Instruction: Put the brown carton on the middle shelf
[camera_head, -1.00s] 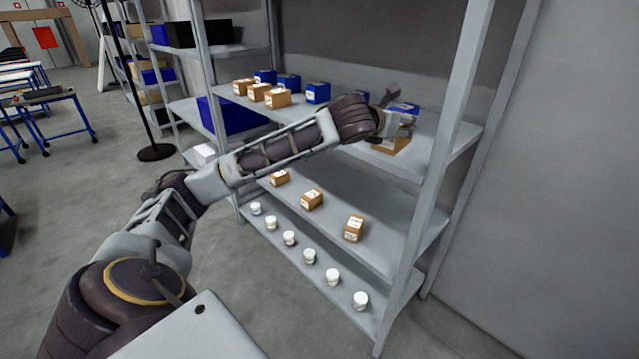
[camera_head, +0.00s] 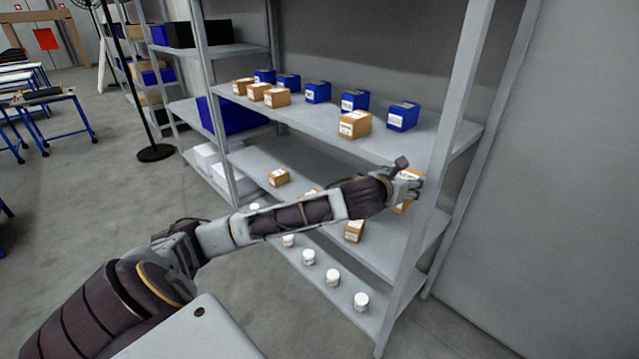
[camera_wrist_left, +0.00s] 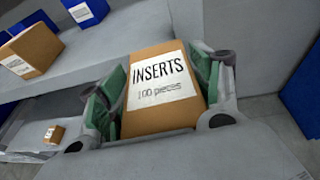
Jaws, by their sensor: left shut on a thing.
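The brown carton (camera_head: 403,206) is held in my left gripper (camera_head: 404,188) near the right end of the shelf unit, mostly hidden by the gripper. In the left wrist view, the carton (camera_wrist_left: 160,90) shows a white label reading "INSERTS 100 pieces", with green finger pads pressed on both sides. The gripper is at a height between the top shelf and the middle shelf (camera_head: 290,150). I cannot tell whether the carton touches the middle shelf. My right gripper is not in view.
Several brown cartons (camera_head: 354,125) and blue boxes (camera_head: 403,116) stand on the upper shelf. Other brown cartons (camera_head: 279,178) stand on the middle shelf, partly behind my arm. White jars (camera_head: 333,278) line the bottom shelf. A grey post (camera_head: 430,160) stands close by the gripper.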

